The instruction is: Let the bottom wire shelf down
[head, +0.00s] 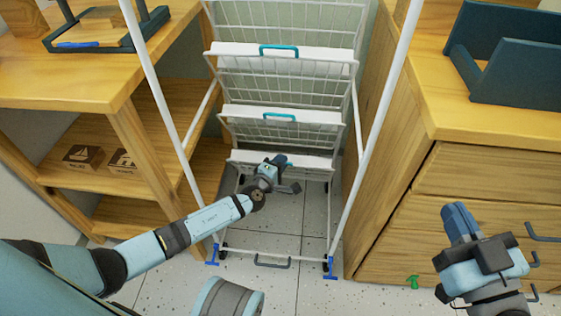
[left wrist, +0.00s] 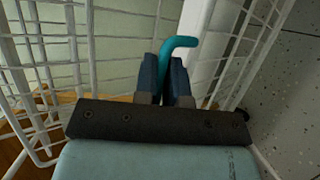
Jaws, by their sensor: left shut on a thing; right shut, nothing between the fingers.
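The white wire rack holds several wire shelves stacked one above another. The bottom wire shelf (head: 312,162) is the lowest, with a pale surface and a wire front edge. My left gripper (head: 276,165) is at its front edge and hides part of it. In the left wrist view, my left gripper (left wrist: 166,72) is shut on the shelf's teal handle (left wrist: 180,43), whose bent end sticks out above the fingers. Wire mesh (left wrist: 50,60) shows beside the fingers. My right gripper (head: 459,222) is shut and empty, away from the rack in front of the wooden drawers.
Higher shelves carry teal handles (head: 279,50). The rack's slanted white posts (head: 378,125) stand on both sides, with blue feet (head: 329,267) below. A wooden shelf unit (head: 130,150) stands left, and a drawer cabinet (head: 430,195) right. Tiled floor (head: 270,225) is open under the bottom shelf.

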